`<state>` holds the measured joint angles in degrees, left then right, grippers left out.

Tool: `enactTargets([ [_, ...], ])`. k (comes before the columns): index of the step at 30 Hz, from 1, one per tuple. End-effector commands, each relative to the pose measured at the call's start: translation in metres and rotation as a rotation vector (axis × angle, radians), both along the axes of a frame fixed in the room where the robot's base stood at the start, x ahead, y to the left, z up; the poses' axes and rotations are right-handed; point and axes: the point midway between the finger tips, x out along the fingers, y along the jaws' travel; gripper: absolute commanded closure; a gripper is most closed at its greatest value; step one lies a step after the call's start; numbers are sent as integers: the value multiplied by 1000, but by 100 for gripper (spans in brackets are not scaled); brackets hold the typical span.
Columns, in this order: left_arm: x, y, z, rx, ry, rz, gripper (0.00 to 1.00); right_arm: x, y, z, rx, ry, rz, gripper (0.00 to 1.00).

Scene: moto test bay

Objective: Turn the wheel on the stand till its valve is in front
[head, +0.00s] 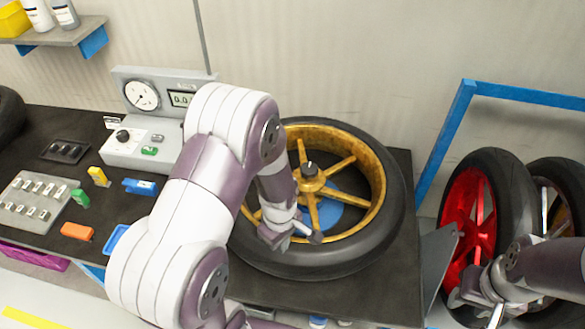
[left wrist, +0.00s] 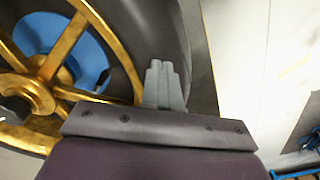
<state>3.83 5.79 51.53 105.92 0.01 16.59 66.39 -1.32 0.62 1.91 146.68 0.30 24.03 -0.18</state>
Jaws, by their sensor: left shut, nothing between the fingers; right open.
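The wheel, with a gold spoked rim (head: 340,165) and a black tyre (head: 392,215), lies flat on the stand over a blue disc (head: 345,219). It also shows in the left wrist view (left wrist: 107,38). I cannot make out the valve in either view. My left gripper (head: 312,238) is shut and empty over the near side of the wheel, by the rim's inner edge. In the left wrist view its closed fingers (left wrist: 159,66) overlap the tyre; contact cannot be told. My right gripper (head: 490,308) is open at the lower right, away from the wheel.
A gauge box (head: 150,115) stands behind on the dark bench (head: 375,290). Small coloured blocks and a grey tray (head: 35,200) lie left. A red-rimmed wheel (head: 470,205) and another wheel stand in a blue rack (head: 450,130) at right, near my right gripper.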

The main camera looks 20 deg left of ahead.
Motion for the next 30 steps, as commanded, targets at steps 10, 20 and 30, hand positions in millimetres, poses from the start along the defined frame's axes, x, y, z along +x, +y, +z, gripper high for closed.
enactTargets([
  [10, 0, -15, 1, 0, 5, -3, 100, 0, 0, 6, 0, 0, 0, 57],
  [20, 3, -29, -3, 0, 6, -3, 100, 0, 0, 7, 0, 0, 0, 57],
  [30, 7, -44, 1, 0, 9, -3, 100, 0, 0, 14, 0, 0, 0, 57],
])
